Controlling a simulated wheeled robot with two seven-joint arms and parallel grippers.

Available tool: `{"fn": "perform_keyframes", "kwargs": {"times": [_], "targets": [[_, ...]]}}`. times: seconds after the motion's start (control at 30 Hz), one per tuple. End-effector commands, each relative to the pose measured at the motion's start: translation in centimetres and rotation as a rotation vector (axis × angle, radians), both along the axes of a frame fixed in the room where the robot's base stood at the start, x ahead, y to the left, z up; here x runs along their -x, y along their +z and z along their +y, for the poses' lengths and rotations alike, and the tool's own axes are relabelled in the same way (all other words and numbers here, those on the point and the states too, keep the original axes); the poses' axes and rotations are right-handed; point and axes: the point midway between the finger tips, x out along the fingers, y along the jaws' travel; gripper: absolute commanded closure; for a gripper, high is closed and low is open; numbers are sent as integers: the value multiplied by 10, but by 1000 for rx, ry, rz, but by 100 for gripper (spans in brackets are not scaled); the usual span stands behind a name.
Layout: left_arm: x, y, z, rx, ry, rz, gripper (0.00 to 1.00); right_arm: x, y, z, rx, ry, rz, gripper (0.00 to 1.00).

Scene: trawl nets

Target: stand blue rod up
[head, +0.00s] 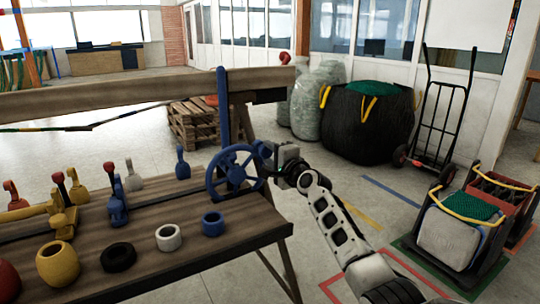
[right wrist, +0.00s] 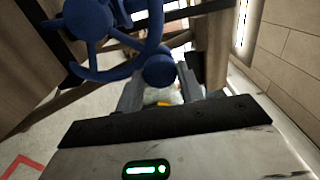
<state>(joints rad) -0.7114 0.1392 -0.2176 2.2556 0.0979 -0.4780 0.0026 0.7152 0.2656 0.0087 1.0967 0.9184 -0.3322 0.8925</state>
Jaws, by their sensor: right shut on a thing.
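A blue rod (head: 221,105) stands upright against the long wooden beam, behind the blue handwheel (head: 231,172) at the table's right end. My right gripper (head: 266,152) is at the upper right of the wheel's rim, shut on the wheel's blue knob. In the right wrist view, the blue knob (right wrist: 158,70) sits between the two grey fingers, and part of the handwheel (right wrist: 88,20) shows at upper left. The rod's lower end is hidden behind the wheel. My left gripper is in neither view.
The wooden table (head: 190,209) carries a yellow pot (head: 57,264), a black ring (head: 118,257), a white ring (head: 168,237), a blue ring (head: 213,223) and several coloured levers. The wooden beam (head: 130,96) runs behind. Crates (head: 451,236) stand on the floor at right.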

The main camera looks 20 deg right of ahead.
Motion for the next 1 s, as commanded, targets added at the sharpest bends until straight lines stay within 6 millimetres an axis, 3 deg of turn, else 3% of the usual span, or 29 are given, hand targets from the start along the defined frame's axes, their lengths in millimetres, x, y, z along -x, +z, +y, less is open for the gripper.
{"fn": "perform_keyframes", "kwargs": {"times": [0.1, 0.13, 0.2, 0.47, 0.63, 0.77, 1.0], "targets": [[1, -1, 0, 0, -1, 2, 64, 0, -3, -1, -7, -1, 6, 100], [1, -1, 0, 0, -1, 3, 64, 0, -3, -1, -7, -1, 6, 54], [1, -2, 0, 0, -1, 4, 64, 0, -3, -1, -6, -1, 5, 40], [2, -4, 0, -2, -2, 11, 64, 1, -1, 0, -4, 0, 2, 40], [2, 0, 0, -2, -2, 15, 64, 11, 0, -1, -5, 0, 3, 40], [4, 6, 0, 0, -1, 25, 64, 31, 1, -3, -3, -1, 3, 40], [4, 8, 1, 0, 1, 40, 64, 86, 0, -8, -2, -2, 4, 40]]}}
